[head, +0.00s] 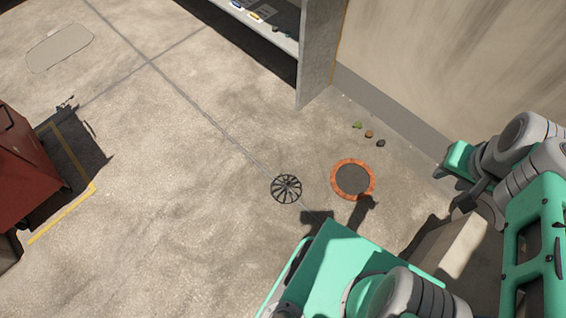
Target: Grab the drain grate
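The drain grate (286,189), a round black grate with radial spokes, lies flat on the concrete floor near the middle of the head view. It is unobstructed, just left of an orange ring with a dark round centre (353,162). The grate and the ring are apart. My teal and grey arm is folded at the right. A dark part at its end, seemingly my gripper (468,200), is well to the right of the grate and apart from it. Its fingers are not clear enough to show whether it is open or shut.
Several small stones (369,133) lie beyond the ring, near the wall (440,70). A grey shelf unit (316,60) with small items stands at the top. A red container (22,165) stands at the left by yellow floor lines (62,213). The floor left of the grate is clear.

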